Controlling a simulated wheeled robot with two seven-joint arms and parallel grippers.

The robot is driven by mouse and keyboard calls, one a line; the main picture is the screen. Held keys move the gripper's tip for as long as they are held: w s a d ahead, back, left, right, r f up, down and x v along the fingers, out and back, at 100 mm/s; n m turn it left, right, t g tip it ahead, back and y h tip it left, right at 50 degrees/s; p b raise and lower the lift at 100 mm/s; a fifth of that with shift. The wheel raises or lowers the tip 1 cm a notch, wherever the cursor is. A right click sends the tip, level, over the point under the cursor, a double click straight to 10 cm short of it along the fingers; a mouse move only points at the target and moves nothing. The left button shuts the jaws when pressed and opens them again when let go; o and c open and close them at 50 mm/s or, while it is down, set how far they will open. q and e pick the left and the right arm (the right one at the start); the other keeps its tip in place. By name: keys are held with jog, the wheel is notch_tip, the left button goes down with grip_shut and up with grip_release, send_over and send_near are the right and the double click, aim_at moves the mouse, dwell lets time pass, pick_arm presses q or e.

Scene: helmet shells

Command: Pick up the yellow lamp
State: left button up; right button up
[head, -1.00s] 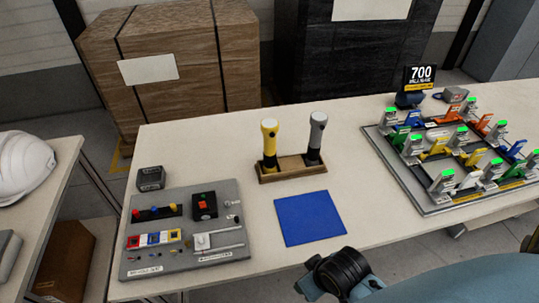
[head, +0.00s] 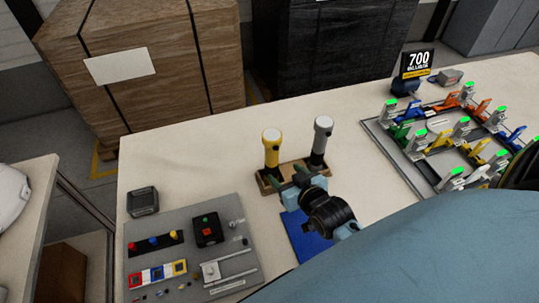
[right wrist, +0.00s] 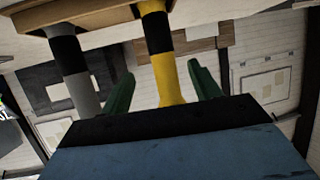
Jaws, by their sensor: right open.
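The yellow lamp (head: 271,147) stands upright in the left side of a wooden holder (head: 320,166) on the table. A grey lamp (head: 321,138) stands in its right side. My right gripper (head: 290,183) is in front of the holder, open and empty, and hides part of it. In the right wrist view the yellow lamp (right wrist: 164,74) shows between the two green fingers of my right gripper (right wrist: 160,85). The grey lamp (right wrist: 80,80) is to the left, outside the fingers. I cannot tell whether a finger touches the yellow lamp. My left gripper is not in view.
A blue mat (head: 298,232) lies under my right arm, partly hidden. A grey panel with buttons (head: 220,215) is at the front left, beside a small dark box (head: 143,201). A rack of coloured parts (head: 432,185) is at right. The table behind the lamps is clear.

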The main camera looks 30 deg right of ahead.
aim_at(276, 166)
jog(key=x, duration=0.4)
jog(key=shift+w+f, duration=0.2)
jog(key=shift+w, duration=0.1)
jog(key=shift+w+f, duration=0.1)
jog(key=shift+w, duration=0.3)
jog(key=x, duration=0.5)
jog(key=shift+a+b, duration=0.1)
jog(key=shift+b, duration=0.3)
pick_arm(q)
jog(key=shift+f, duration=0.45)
